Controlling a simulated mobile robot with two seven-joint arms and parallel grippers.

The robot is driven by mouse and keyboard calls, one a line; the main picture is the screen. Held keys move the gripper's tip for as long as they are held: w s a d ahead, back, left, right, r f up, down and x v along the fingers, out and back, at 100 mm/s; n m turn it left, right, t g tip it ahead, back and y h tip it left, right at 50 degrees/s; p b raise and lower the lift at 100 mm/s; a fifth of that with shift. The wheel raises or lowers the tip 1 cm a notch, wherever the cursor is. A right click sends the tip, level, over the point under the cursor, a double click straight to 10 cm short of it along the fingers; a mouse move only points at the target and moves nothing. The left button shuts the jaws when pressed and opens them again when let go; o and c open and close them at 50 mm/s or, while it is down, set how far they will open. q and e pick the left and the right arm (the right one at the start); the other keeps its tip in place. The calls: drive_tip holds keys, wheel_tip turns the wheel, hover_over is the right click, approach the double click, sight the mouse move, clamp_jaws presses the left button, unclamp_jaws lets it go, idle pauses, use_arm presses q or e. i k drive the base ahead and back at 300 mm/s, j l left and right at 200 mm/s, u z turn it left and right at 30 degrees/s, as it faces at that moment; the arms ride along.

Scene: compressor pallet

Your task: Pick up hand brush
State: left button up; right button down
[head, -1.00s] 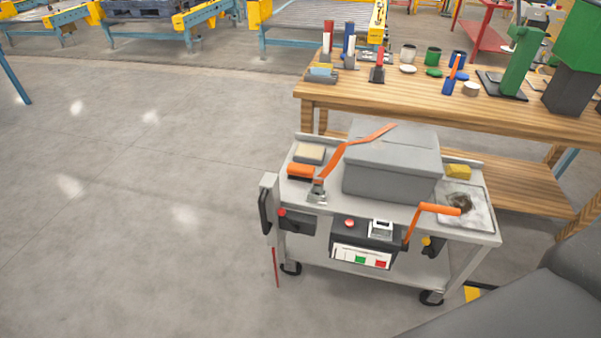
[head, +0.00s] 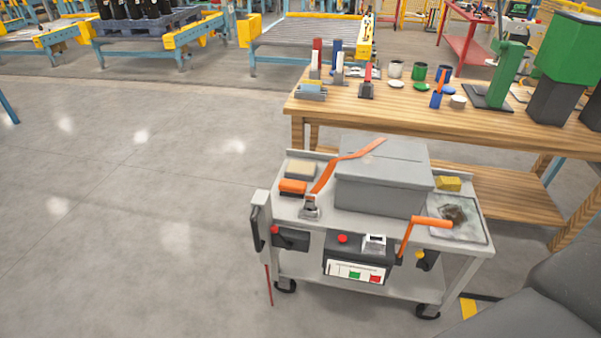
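No hand brush can be made out for certain. A small orange block with a dark underside (head: 293,187), possibly the brush, lies at the left end of the grey cart's top (head: 345,223). A beige block (head: 301,169) lies just behind it. An orange-handled tool with a metal foot (head: 325,175) stands to its right, its long arm reaching over a grey box (head: 380,192). Neither of my grippers is in the head view.
An orange crank (head: 428,222), a stained pad (head: 452,213) and a yellow block (head: 448,183) are at the cart's right. A wooden workbench (head: 420,113) with cups and tools stands behind. The floor (head: 130,220) left of the cart is clear.

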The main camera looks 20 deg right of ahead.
sight(292, 188)
drive_tip(key=i+j+z, duration=0.15)
drive_tip(key=z, duration=0.25)
drive_tip(key=i+j+z, duration=0.15)
drive_tip(key=z, duration=0.3)
drive_tip(key=i+j+z, duration=0.1)
drive_tip(key=j, duration=0.2)
drive_tip(key=i+j+z, duration=0.15)
drive_tip(key=j, duration=0.15)
drive_tip(key=i+j+z, duration=0.1)
drive_tip(key=j, duration=0.2)
drive_tip(key=i+j, duration=0.1)
drive_tip(key=j, duration=0.25)
drive_tip(key=i+j, duration=0.15)
drive_tip(key=j, duration=0.15)
drive_tip(key=i+j, duration=0.1)
drive_tip(key=j, duration=0.25)
drive_tip(key=i+j, duration=0.1)
drive_tip(key=j, duration=0.2)
drive_tip(key=i, duration=1)
drive_tip(key=l+z, duration=0.05)
